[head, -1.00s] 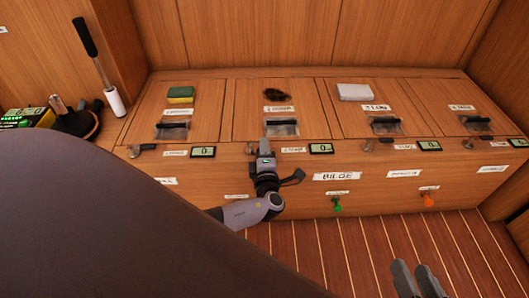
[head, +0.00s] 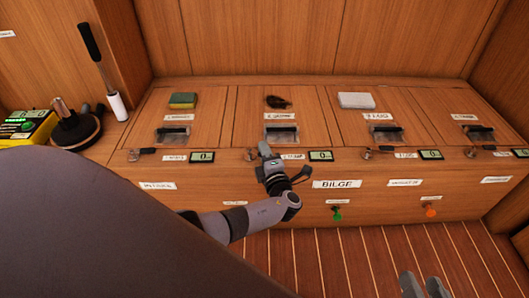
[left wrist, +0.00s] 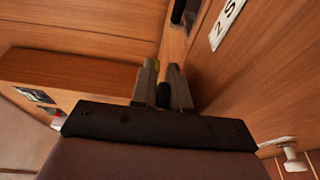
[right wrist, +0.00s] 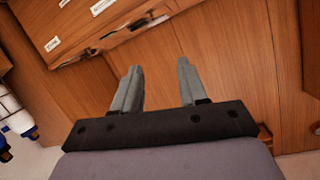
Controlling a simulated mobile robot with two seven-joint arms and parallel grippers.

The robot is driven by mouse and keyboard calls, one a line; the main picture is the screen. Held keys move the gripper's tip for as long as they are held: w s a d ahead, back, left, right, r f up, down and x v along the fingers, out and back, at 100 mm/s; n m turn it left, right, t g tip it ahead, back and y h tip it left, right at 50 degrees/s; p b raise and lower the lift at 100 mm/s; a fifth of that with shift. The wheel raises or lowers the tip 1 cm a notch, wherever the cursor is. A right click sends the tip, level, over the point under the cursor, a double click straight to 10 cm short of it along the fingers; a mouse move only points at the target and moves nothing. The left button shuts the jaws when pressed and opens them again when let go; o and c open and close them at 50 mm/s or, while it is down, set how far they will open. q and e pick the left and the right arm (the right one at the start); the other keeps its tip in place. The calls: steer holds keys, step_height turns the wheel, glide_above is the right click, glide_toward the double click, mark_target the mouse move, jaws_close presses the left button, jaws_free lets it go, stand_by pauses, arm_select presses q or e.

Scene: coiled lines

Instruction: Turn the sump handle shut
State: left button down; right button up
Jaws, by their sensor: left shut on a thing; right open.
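The sump handle's metal pivot (head: 250,155) shows on the front ledge, left of a small white label (head: 292,156) and a display reading 0. My left gripper (head: 264,149) is at this handle, just right of the pivot. Its fingers (left wrist: 163,82) are shut on the black handle (left wrist: 172,76), whose dark end shows between them in the left wrist view. The gripper hides most of the handle in the head view. My right gripper (head: 425,287) is open and empty above the striped floor; its fingers (right wrist: 158,85) are apart in the right wrist view.
Similar handles sit along the ledge at left (head: 134,155), right (head: 368,153) and far right. A green knob (head: 337,215) and an orange knob (head: 431,212) are on the front panel. A sponge (head: 183,100) and white block (head: 357,100) lie on the lids. The floor is clear.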

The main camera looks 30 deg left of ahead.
stand_by(0.3)
arm_select(q)
steer(key=c, duration=1.5)
jaws_free()
steer(key=shift+p+v, duration=1.5)
steer(key=shift+v, duration=2.1)
